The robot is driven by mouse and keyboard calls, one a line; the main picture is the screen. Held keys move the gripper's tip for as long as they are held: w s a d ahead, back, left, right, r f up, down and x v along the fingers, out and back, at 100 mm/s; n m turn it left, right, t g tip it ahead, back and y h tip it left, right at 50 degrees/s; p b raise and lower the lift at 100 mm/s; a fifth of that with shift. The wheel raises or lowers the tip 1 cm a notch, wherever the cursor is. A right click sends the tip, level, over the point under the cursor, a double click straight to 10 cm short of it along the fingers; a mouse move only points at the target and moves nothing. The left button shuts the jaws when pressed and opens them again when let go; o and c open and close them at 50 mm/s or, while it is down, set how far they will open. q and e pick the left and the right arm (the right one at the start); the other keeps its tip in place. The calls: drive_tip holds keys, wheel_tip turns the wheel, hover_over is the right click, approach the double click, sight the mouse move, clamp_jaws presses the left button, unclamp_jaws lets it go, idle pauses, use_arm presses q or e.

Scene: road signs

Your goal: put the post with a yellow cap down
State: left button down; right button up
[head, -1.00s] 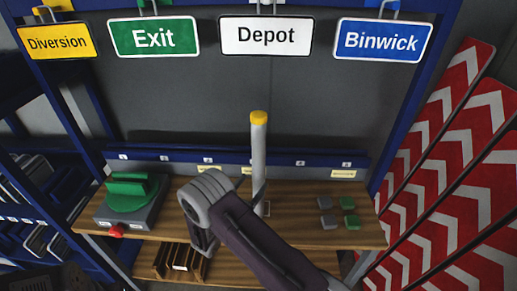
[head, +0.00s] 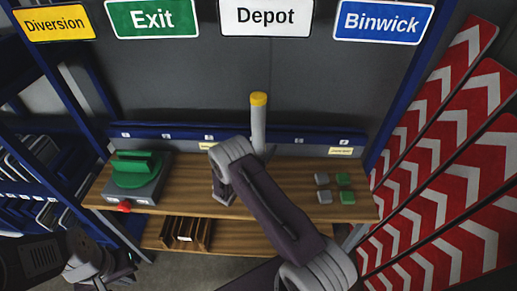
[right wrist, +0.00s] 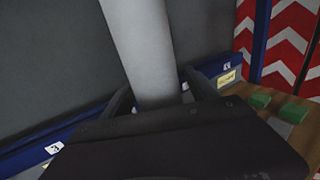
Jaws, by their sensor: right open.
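The grey post with the yellow cap (head: 258,105) stands upright over the workbench, in front of the dark back panel. Its foot is hidden behind my right arm in the head view. In the right wrist view the pale post shaft (right wrist: 140,45) rises between the fingers of my right gripper (right wrist: 157,90). That gripper is open, with a finger on either side of the shaft. Whether a finger touches it is unclear. My left gripper (head: 98,272) is at the lower left, left of the bench and far from the post; its jaws are not clear.
The wooden bench (head: 300,208) holds a green device on a grey base (head: 137,177) at left and small grey and green blocks (head: 334,188) at right. Signs hang above, including Depot (head: 266,17). Red-and-white chevron boards (head: 445,150) stand at right.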

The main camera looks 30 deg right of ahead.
sight(262, 140)
drive_tip(key=shift+a, duration=0.15)
clamp_jaws()
drive_tip(key=shift+r, duration=0.1)
drive_tip(key=s+d+r+b, duration=0.4)
drive_tip(key=s+d+r, duration=0.1)
drive_tip(key=s+r, duration=0.5)
drive_tip(key=shift+s+d+r, duration=0.2)
drive_tip(key=shift+s+r, duration=0.05)
drive_tip(key=shift+r, duration=0.25)
